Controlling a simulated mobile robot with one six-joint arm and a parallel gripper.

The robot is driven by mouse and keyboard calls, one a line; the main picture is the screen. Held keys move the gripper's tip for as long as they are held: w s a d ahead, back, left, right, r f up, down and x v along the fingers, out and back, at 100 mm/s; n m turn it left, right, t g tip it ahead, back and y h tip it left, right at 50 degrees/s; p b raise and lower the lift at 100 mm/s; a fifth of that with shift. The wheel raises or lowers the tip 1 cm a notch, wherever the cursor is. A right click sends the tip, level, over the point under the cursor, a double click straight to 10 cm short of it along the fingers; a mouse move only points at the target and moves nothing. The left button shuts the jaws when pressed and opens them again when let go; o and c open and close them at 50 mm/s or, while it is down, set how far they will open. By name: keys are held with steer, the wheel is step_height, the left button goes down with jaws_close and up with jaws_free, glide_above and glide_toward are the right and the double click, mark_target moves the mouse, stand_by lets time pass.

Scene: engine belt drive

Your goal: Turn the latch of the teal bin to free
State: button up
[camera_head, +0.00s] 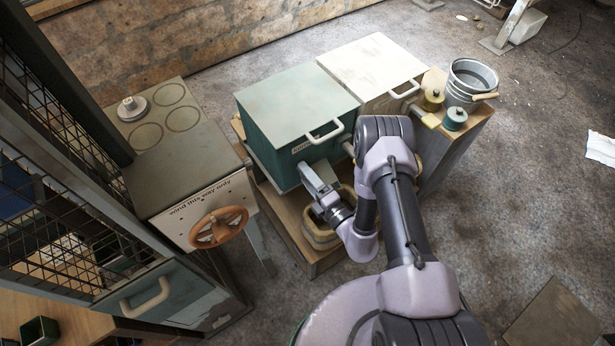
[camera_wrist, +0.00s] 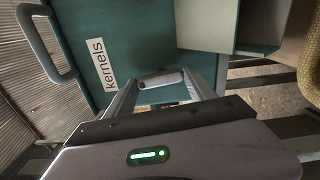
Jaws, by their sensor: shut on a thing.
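The teal bin (camera_head: 296,112) stands on a wooden bench in the head view, its lid closed and a pale handle (camera_head: 326,133) on the front edge. In the wrist view its teal front (camera_wrist: 120,40) carries a label reading "kernels" (camera_wrist: 97,66). My gripper (camera_head: 308,172) reaches the lower front of the bin. In the wrist view my gripper (camera_wrist: 162,88) is shut on a short grey bar, the latch (camera_wrist: 161,80), at the bin's front. The latch's pivot and exact angle are partly hidden by the fingers.
A cream bin (camera_head: 370,65) stands right of the teal bin. A metal bucket (camera_head: 470,84) and small tins (camera_head: 454,118) sit at the bench's right end. A cabinet with an orange handwheel (camera_head: 219,227) stands left. A woven basket (camera_head: 320,232) is below my gripper.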

steer(key=shift+w+r+m, duration=0.1)
steer(key=shift+m, duration=0.6)
steer(key=o, duration=1.4)
steer(key=shift+a, duration=0.1)
